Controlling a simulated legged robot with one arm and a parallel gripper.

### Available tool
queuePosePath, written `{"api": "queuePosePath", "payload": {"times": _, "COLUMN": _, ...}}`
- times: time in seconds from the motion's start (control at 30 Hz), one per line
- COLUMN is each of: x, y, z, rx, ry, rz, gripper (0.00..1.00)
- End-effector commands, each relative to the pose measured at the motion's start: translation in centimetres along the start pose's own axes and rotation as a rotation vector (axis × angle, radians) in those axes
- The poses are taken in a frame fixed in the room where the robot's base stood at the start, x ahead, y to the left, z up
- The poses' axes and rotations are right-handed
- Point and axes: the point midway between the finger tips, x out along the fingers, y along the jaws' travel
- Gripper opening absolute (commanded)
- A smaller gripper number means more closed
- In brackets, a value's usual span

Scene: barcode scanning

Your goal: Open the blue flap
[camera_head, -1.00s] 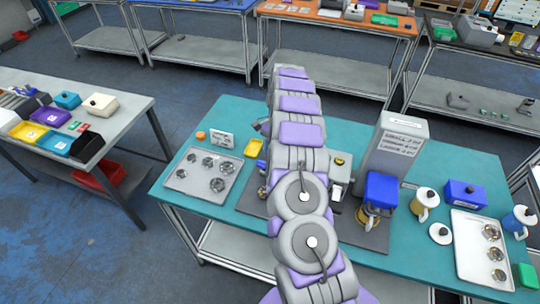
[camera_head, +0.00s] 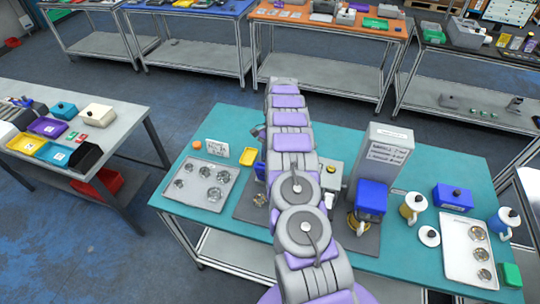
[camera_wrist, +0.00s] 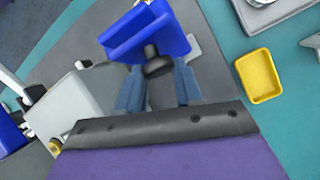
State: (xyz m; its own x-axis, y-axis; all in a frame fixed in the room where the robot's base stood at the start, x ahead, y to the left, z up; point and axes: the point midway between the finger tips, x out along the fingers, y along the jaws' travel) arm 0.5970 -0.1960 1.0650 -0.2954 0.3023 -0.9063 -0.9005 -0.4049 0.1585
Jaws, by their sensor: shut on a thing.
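The blue flap (camera_wrist: 150,32) fills the top middle of the wrist view. It is a blue piece, tilted in the picture, with a round black knob (camera_wrist: 153,66) on its near side. My gripper (camera_wrist: 158,76) has its two grey-blue fingers on either side of the knob and is shut on it. In the head view my arm hides the gripper and most of the flap. A small patch of blue (camera_head: 260,172) shows at the arm's left edge.
A grey machine (camera_wrist: 75,105) with a blue part stands left in the wrist view. A yellow tray (camera_wrist: 260,75) lies right. The teal table (camera_head: 225,125) also bears a metal cup tray (camera_head: 202,183), a tall grey box (camera_head: 380,160), a blue box (camera_head: 453,197) and mugs.

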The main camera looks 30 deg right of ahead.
Motion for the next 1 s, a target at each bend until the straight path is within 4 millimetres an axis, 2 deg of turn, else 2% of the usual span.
{"api": "queuePosePath", "payload": {"times": 1.0, "x": 0.18, "y": -0.91, "z": -0.21, "rx": -0.007, "ry": -0.082, "rz": 0.034, "gripper": 0.00}}
